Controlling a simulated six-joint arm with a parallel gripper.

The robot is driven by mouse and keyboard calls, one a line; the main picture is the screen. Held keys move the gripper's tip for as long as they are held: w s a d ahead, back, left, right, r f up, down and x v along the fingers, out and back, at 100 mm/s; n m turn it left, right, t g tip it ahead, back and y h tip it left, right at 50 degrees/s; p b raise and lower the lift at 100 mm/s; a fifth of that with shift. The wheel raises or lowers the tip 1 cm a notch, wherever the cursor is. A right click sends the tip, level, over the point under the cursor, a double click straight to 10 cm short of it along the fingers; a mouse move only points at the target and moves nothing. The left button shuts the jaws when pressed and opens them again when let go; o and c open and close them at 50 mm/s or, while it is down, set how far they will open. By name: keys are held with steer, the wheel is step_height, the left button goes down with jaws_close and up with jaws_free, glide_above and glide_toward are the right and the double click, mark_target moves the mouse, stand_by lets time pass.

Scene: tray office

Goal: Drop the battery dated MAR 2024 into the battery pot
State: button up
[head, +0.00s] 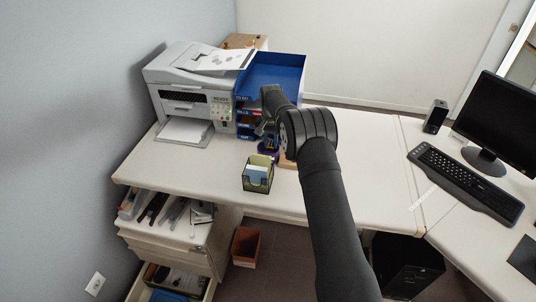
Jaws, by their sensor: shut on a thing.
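My gripper (262,131) is low over the desk, in front of the blue letter trays. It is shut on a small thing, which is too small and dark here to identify. A dark blue-purple round object (268,147), possibly the battery pot, stands just below and beside the gripper, partly hidden by my arm. I cannot tell whether they touch. No battery and no MAR 2024 date can be made out.
A grey printer (190,85) stands at left, beside the blue letter trays (277,75). A keyboard (465,183) and monitor (505,115) are at right. The desk's (375,160) middle right is clear.

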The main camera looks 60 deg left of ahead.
steer(key=shift+f, duration=0.55)
steer(key=o, duration=1)
steer(key=shift+o, duration=0.2)
steer(key=shift+r, duration=0.1)
step_height(320, 180, up, 17)
step_height(320, 180, down, 18)
steer(key=shift+r, duration=1.55)
